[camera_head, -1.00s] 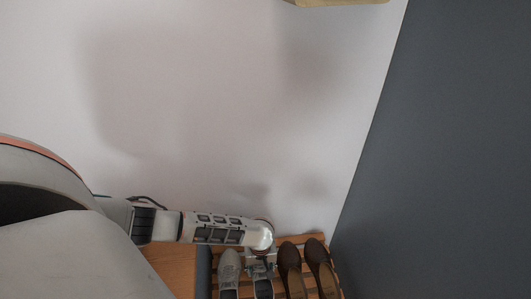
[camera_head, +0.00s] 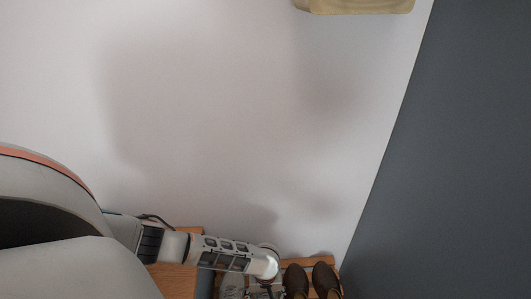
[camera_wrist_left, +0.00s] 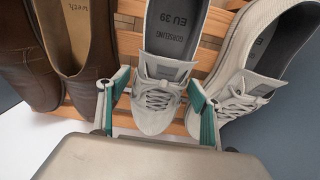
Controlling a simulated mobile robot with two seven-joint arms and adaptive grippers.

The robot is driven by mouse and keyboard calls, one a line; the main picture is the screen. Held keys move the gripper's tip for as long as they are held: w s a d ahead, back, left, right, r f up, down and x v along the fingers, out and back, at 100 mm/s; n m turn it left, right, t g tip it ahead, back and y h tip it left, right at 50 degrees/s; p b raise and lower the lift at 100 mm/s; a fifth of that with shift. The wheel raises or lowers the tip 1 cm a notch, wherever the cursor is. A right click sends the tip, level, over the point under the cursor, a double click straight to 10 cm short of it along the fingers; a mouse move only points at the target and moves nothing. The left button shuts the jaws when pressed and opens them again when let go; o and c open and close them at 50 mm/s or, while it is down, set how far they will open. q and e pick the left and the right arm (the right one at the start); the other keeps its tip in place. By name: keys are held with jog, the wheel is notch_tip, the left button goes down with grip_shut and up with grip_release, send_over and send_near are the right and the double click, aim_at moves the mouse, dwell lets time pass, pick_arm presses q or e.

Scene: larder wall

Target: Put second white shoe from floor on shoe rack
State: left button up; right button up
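In the left wrist view, one white shoe (camera_wrist_left: 160,95), marked EU 39, lies toe toward me on the slats of the wooden shoe rack (camera_wrist_left: 207,58). My left gripper (camera_wrist_left: 158,88) has its teal-padded fingers spread on either side of this shoe's toe, with narrow gaps showing, so it looks open. The other white shoe (camera_wrist_left: 245,85) lies on the rack just to the right, close to the right finger. In the head view, the rack (camera_head: 318,260) is at the bottom edge, and my left wrist partly hides the white shoes (camera_head: 232,284). My right gripper is out of view.
Brown shoes (camera_wrist_left: 75,35) occupy the rack left of the white pair in the wrist view; they also show in the head view (camera_head: 325,278). A wooden surface (camera_head: 178,278) lies left of the rack. A dark grey wall (camera_head: 460,150) stands right. A beige object (camera_head: 360,5) is above.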

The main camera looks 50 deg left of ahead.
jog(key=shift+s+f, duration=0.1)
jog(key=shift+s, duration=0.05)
pick_arm(q)
jog(key=shift+r, duration=0.2)
jog(key=r, duration=0.1)
jog(key=r+p, duration=0.1)
jog(key=shift+w+r, duration=0.35)
notch_tip(320, 180, up, 2)
jog(key=shift+w+r+p, duration=0.1)
jog(key=shift+w+p, duration=0.05)
jog(key=shift+p, duration=0.65)
notch_tip(320, 180, up, 7)
jog(key=s+p, duration=0.1)
jog(key=p, duration=0.2)
jog(key=shift+p, duration=0.4)
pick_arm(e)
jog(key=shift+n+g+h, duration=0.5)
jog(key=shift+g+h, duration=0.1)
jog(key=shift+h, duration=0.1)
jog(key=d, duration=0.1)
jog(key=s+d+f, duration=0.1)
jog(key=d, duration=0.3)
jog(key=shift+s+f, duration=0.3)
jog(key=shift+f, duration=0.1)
